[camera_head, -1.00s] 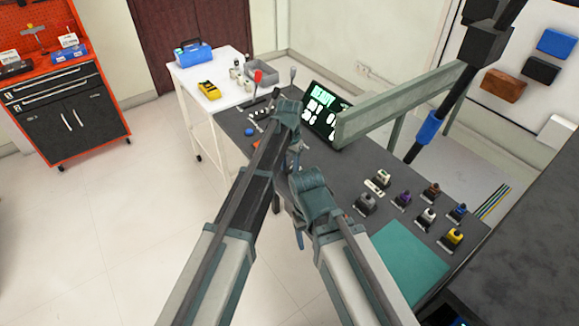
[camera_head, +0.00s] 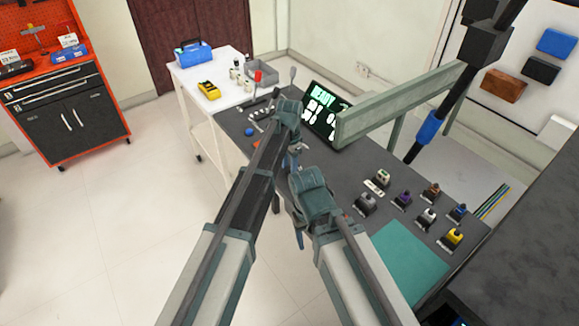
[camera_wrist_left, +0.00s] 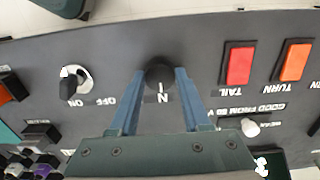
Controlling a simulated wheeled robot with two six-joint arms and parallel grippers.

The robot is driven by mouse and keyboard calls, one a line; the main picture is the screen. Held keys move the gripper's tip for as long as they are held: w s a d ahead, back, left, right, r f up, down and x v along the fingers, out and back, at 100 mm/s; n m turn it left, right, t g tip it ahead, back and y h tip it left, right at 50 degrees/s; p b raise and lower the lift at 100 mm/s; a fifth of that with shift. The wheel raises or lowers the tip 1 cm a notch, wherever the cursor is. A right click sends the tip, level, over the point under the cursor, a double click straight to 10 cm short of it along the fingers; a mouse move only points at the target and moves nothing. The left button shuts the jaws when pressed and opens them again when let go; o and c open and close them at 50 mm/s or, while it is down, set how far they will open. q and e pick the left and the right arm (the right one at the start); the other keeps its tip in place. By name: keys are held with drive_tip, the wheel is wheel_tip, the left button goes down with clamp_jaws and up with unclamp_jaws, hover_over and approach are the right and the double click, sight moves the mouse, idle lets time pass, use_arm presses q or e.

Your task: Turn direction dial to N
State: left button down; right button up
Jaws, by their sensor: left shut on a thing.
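The direction dial's dark round knob (camera_wrist_left: 160,74) shows at the top middle of the left wrist view, with a white mark and a letter N just below it on the grey panel (camera_wrist_left: 205,50). My left gripper (camera_wrist_left: 160,82) has its two blue fingers on either side of the knob and is shut on it. In the head view the left gripper (camera_head: 293,160) is at the panel table's near edge, and the dial is hidden behind the arm. My right gripper (camera_head: 298,228) hangs low beside it, apart from the table; its jaw opening is unclear.
An ON/OFF knob (camera_wrist_left: 72,82) is left of the dial in the wrist view; red TAIL (camera_wrist_left: 239,66) and orange TURN (camera_wrist_left: 295,63) switches are right. A lit display (camera_head: 320,112), several small coloured parts and a green mat (camera_head: 408,262) occupy the table.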

sight(289, 169)
use_arm(q)
drive_tip(key=shift+c, duration=1.8)
unclamp_jaws()
drive_tip(key=shift+r, duration=0.1)
wheel_tip(289, 169, up, 14)
drive_tip(key=p, duration=1.4)
drive_tip(key=shift+f, duration=0.25)
